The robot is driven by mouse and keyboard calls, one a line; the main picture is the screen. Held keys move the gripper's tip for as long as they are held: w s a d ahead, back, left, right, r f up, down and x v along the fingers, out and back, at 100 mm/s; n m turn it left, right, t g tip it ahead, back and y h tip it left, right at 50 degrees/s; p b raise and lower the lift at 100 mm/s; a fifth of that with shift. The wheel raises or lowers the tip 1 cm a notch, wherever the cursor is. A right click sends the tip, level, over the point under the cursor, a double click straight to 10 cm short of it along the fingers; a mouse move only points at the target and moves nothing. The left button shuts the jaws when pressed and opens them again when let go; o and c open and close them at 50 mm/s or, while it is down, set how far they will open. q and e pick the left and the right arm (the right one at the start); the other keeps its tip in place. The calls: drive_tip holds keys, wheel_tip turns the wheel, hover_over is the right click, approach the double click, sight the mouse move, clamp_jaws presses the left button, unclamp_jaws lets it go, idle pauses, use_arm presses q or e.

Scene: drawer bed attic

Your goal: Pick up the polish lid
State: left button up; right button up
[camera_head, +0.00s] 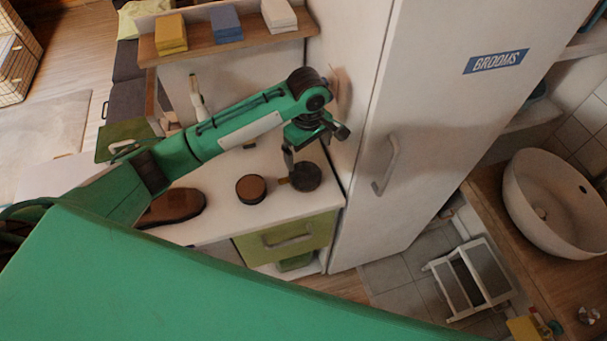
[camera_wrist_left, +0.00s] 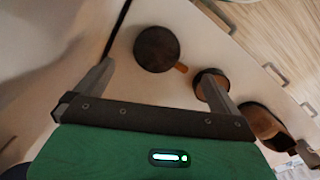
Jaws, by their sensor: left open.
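The polish lid appears to be the dark round disc (camera_head: 305,177) on the white counter, close to the tall cabinet. In the left wrist view the disc (camera_wrist_left: 157,48) lies flat beyond the fingertips, with a small orange tab at its edge. A dark polish tin (camera_head: 251,188) with a brown top stands to its left; in the wrist view the tin (camera_wrist_left: 210,76) is partly hidden by the right-hand finger. My left gripper (camera_head: 314,146) is open and empty, fingers apart, just above and behind the disc in the head view. My right gripper is out of view.
A brown shoe (camera_head: 172,207) lies on the counter's left. The tall white cabinet (camera_head: 425,120) closely borders the counter's right side. A shelf (camera_head: 225,43) with coloured stacks is behind. A green drawer (camera_head: 287,238) is below the front edge.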

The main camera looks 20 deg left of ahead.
use_arm(q)
drive_tip(key=p, duration=0.2)
hover_over(307, 175)
drive_tip(key=shift+n, duration=0.4)
drive_tip(key=f, duration=0.7)
drive_tip(key=shift+s+f, duration=0.3)
drive_tip(key=shift+w+f+p, duration=0.1)
drive_tip(key=shift+f+p, duration=0.4)
drive_tip(key=shift+f, duration=0.1)
wheel_tip(307, 175, down, 3)
drive_tip(key=shift+w+f+p, duration=0.1)
drive_tip(key=shift+f+p, duration=0.05)
drive_tip(key=shift+p, duration=0.45)
drive_tip(key=shift+f, duration=0.4)
drive_tip(key=shift+c, duration=0.2)
drive_tip(key=c, duration=0.7)
